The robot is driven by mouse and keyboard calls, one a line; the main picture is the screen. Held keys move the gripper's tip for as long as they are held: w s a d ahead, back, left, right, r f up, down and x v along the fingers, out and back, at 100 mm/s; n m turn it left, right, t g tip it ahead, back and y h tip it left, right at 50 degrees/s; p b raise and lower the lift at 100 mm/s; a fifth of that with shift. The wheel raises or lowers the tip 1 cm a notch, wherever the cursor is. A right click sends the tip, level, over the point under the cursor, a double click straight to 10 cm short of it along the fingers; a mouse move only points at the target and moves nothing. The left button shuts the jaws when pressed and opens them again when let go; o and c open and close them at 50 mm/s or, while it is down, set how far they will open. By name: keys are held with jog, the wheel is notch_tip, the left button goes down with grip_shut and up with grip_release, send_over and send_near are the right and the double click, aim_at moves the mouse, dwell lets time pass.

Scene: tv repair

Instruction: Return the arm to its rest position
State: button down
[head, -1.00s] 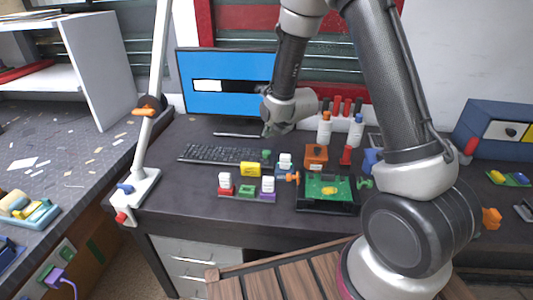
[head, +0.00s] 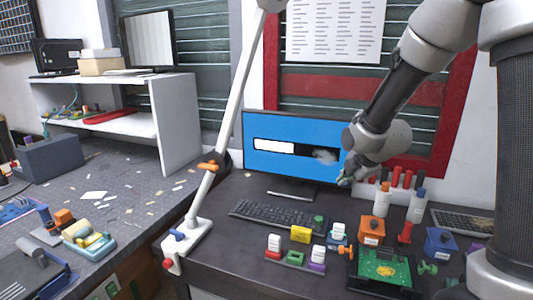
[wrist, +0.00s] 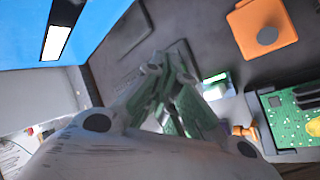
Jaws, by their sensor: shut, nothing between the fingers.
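My gripper (head: 345,180) hangs in front of the right part of the blue monitor screen (head: 262,163), above the desk and clear of it. Its fingers are shut with nothing between them. In the wrist view my gripper (wrist: 178,75) shows its closed fingertips over the dark desk top. The arm comes down to it from the upper right in the head view.
A keyboard (head: 270,217), a green circuit board (head: 385,268), an orange block (head: 372,230) and several small coloured blocks sit on the desk below. Bottles (head: 382,200) stand behind. A white lamp arm (head: 236,85) rises at the left.

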jog(key=s+d+r+m+g, duration=0.1)
jog(key=s+d+r+m, duration=0.2)
jog(key=s+m, duration=0.4)
jog(key=s+d+r+m+g+h, duration=0.1)
jog(key=s+d+r+m, duration=0.2)
jog(key=s, duration=1)
jog(key=s+d+r+m+g, duration=0.1)
jog(key=s+d+r+m, duration=0.2)
jog(key=s+r+m, duration=0.4)
jog(key=s+m, duration=0.4)
jog(key=shift+m, duration=0.3)
